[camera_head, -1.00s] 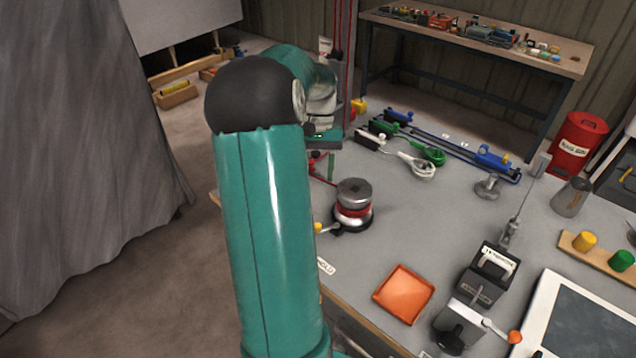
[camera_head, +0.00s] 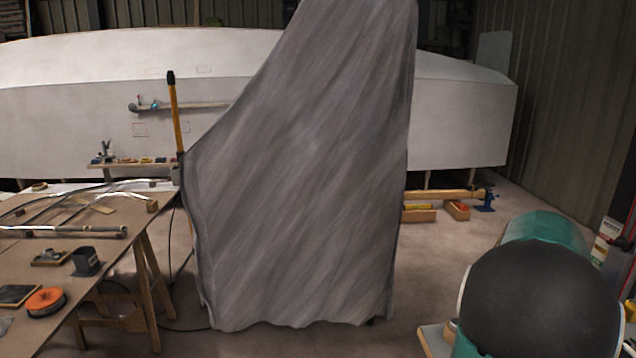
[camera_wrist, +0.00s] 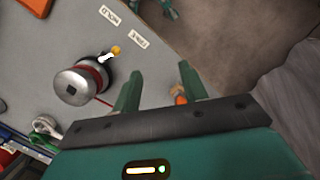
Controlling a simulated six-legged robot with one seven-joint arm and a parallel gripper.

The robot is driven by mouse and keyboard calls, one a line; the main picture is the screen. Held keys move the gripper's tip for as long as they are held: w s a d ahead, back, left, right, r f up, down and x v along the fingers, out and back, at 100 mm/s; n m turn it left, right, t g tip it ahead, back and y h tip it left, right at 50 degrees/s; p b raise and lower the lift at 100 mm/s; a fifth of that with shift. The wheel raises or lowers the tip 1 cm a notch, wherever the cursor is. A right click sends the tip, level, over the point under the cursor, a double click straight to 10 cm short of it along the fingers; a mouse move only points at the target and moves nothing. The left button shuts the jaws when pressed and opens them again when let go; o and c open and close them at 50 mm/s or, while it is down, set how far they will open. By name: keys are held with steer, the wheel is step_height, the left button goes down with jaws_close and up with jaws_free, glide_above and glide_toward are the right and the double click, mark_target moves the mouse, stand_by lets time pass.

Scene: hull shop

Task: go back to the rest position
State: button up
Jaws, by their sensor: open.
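My gripper (camera_wrist: 163,92) shows in the wrist view, its two green fingers apart with nothing held between them. It is above the edge of the grey workbench (camera_wrist: 150,65). A round metal-topped device with a red band (camera_wrist: 80,82) stands on the bench to the left of the fingers, apart from them. A small orange-tipped thing (camera_wrist: 180,98) shows between the fingers, lower down and partly hidden. In the head view only part of my arm shows at lower right; my gripper is out of that view.
A grey draped sheet (camera_head: 305,170) hangs in the middle of the head view, before a white hull (camera_head: 460,120). A wooden trestle table (camera_head: 110,235) with tools stands at left. An orange tray (camera_wrist: 38,5) lies on the workbench. Floor is bare between sheet and arm.

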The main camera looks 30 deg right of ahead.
steer(key=w+a+r+n+t+h, duration=0.1)
steer(key=w+a+r+n, duration=0.15)
steer(key=a, duration=0.45)
steer(key=w+a+r+n+t+h, duration=0.1)
steer(key=w+a+r, duration=0.15)
steer(key=a, duration=0.45)
steer(key=w+a+r+n+h, duration=0.1)
steer(key=w+a+n, duration=0.1)
steer(key=w+a, duration=0.35)
steer(key=s+a+n+t, duration=0.2)
steer(key=s+a+n, duration=0.1)
steer(key=a, duration=0.7)
steer(key=s+a+n+t, duration=0.2)
steer(key=s+a+n, duration=0.1)
steer(key=a, duration=0.7)
steer(key=shift+r, duration=0.25)
steer(key=shift+n, duration=0.25)
steer(key=shift+c, duration=0.7)
steer(key=shift+d, duration=0.2)
